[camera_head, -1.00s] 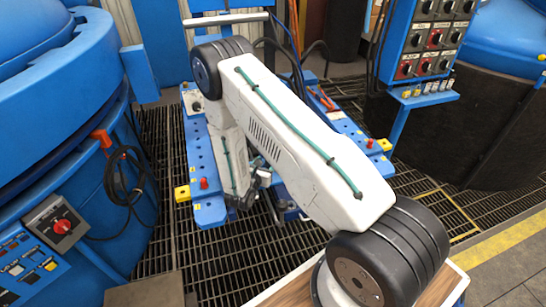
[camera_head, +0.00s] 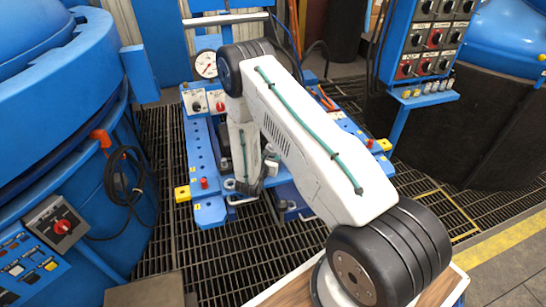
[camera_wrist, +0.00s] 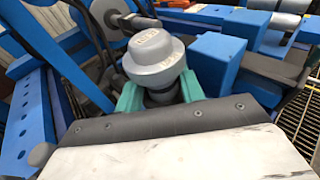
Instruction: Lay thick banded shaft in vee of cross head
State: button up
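My gripper (camera_wrist: 161,92) shows in the wrist view with a teal finger on each side of a thick grey stepped piece, which looks like the end of the banded shaft (camera_wrist: 153,55). A dark band shows between the fingers, and they appear shut on it. The shaft's stamped round end faces the camera; its far part is hidden. In the head view my gripper is low over the front left of the blue stand (camera_head: 211,213), largely hidden by my arm. I cannot make out the cross head's vee for certain.
A blue block (camera_wrist: 213,62) stands close right of the shaft, with silver cylinders (camera_wrist: 285,22) beyond. In the head view a gauge (camera_head: 206,64) and a red knob (camera_head: 220,106) are near my arm. A blue furnace (camera_head: 60,110) stands left, a switch panel (camera_head: 430,40) right.

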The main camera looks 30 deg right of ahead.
aim_at(271, 146)
grip_shut()
jog(key=shift+r, duration=0.2)
jog(key=shift+w+r, duration=0.1)
jog(key=shift+r, duration=3.55)
